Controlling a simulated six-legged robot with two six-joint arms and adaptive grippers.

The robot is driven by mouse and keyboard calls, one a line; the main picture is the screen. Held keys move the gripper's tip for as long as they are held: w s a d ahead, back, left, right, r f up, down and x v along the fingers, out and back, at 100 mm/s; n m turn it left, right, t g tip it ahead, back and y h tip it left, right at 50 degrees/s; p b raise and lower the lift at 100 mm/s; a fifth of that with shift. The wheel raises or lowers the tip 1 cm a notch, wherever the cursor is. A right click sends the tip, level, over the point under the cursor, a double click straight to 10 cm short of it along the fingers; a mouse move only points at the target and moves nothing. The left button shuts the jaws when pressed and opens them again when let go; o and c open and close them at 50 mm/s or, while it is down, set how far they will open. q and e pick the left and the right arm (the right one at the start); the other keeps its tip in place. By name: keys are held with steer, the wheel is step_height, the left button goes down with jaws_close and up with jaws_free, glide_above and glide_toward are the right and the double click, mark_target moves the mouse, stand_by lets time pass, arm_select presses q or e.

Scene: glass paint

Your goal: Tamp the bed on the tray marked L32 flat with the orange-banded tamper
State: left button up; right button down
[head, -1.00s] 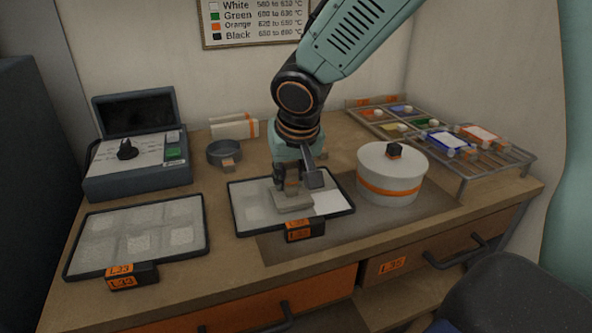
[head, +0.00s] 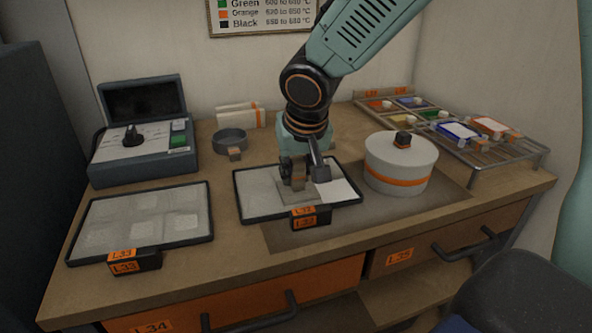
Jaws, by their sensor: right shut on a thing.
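The tray marked L32 (head: 252,212) lies on the worktop in the middle, with a pale bed (head: 262,188) in it and a whiter patch at its right. My right gripper (head: 299,177) is over this tray, shut on the tamper (head: 296,192). The tamper's flat plate is down at the bed; I cannot tell whether it presses on it. The gripper hides most of the tamper's handle. My left gripper is not in view.
A tray marked L33 (head: 76,250) with several pale squares lies at left. A white lidded pot with an orange band (head: 398,182) stands close right of my gripper.

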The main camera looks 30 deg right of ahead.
steer(key=shift+s+f+b, duration=0.1)
steer(key=shift+f+b, duration=0.3)
steer(key=shift+b, duration=0.15)
stand_by(1.2)
steer(key=shift+r+p, duration=0.95)
steer(key=shift+r, duration=0.25)
